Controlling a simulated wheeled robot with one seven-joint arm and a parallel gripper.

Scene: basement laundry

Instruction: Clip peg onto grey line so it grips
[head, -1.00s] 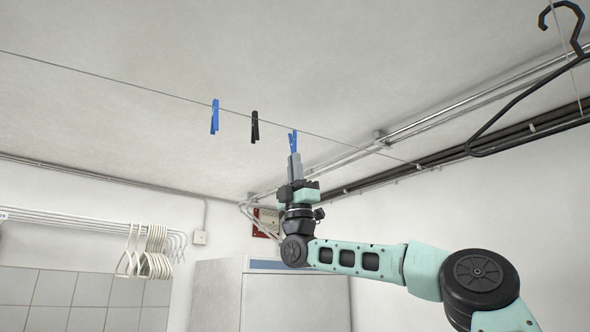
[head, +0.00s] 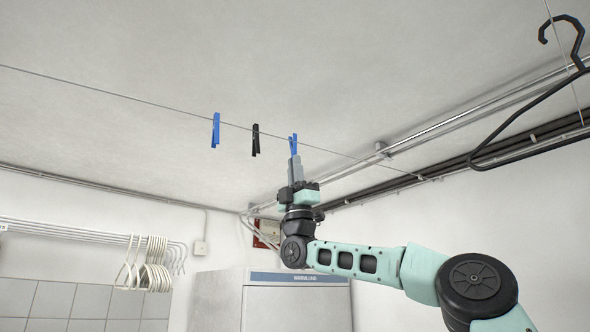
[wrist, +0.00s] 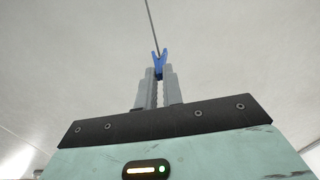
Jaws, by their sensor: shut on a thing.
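My gripper (head: 295,168) points upward and is shut on a blue peg (head: 293,144), held by its lower end. In the wrist view the blue peg (wrist: 160,64) stands between the two grey fingers, with its forked top pointing up. The grey line (head: 160,106) runs across under the ceiling and passes at the peg's top in the head view. In the wrist view the line (wrist: 151,22) meets the fork's opening. I cannot tell whether the peg's jaws are around the line or just below it.
Another blue peg (head: 215,131) and a black peg (head: 255,140) hang on the line to the left. A black hanger (head: 530,105) hangs at the right. Pipes (head: 480,158) run along the right wall. White hangers (head: 150,265) hang on a rail at the left.

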